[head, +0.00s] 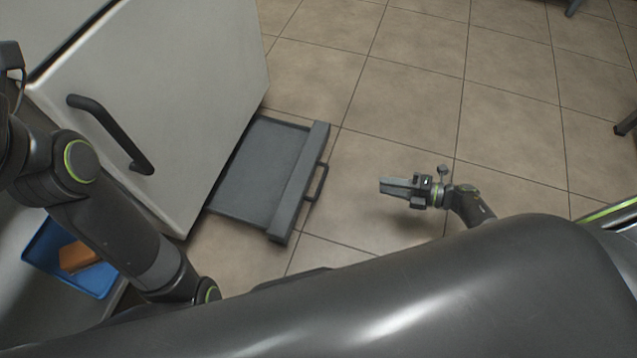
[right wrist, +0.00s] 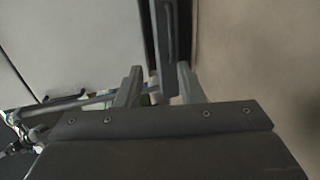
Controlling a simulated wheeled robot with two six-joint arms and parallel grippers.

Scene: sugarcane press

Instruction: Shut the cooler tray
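The cooler tray (head: 262,175) is a flat dark grey drawer, pulled out from under the white cooler (head: 190,90). Its thick front bar carries a dark handle (head: 319,182) on the right side. My right gripper (head: 382,186) is right of the tray, pointing left toward the handle with a gap of floor between. In the right wrist view the two fingers (right wrist: 159,70) are apart with nothing held.
The cooler door has a black handle (head: 110,135). A blue bin (head: 62,262) with an orange-brown block (head: 78,257) is at lower left. Tiled floor (head: 420,100) is clear right of the tray. Dark furniture legs (head: 627,124) stand at the far right edge.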

